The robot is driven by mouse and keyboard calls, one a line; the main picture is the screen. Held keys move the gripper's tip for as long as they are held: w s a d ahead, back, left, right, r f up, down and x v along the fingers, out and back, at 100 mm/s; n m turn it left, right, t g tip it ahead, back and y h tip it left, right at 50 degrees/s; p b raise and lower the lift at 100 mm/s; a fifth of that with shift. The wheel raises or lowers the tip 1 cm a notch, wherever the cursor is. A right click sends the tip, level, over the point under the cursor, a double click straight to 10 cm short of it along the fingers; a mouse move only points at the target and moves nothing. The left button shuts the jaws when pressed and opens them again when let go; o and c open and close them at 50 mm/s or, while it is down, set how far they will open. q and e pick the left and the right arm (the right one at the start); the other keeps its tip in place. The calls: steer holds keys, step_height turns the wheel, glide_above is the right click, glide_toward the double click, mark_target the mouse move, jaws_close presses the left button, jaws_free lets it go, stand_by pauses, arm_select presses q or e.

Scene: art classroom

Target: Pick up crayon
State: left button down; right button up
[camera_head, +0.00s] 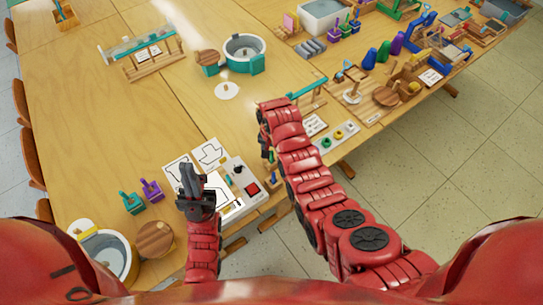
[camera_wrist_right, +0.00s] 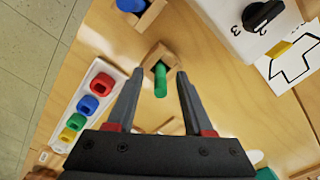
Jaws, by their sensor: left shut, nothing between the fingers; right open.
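A green crayon-like stick (camera_wrist_right: 161,80) stands in a small wooden block (camera_wrist_right: 158,56) on the table in the right wrist view. My right gripper (camera_wrist_right: 161,74) is open, with its two fingers on either side of the stick in the picture; I cannot tell its height above it. In the head view my right arm bends over the table edge, and its gripper is mostly hidden behind the arm. My left gripper (camera_head: 189,181) is shut and empty, above the outline cards at the table's near edge.
A white panel with a dial (camera_wrist_right: 258,22) and an outline card (camera_wrist_right: 295,60) lie on one side of the block. A white tray of coloured rings (camera_wrist_right: 80,112) lies on the other. A blue piece (camera_wrist_right: 130,5) sits nearby. Bare table (camera_head: 120,130) lies farther left.

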steer(key=shift+f, duration=0.5)
steer(key=shift+c, duration=0.4)
jaws_close()
stand_by(0.7)
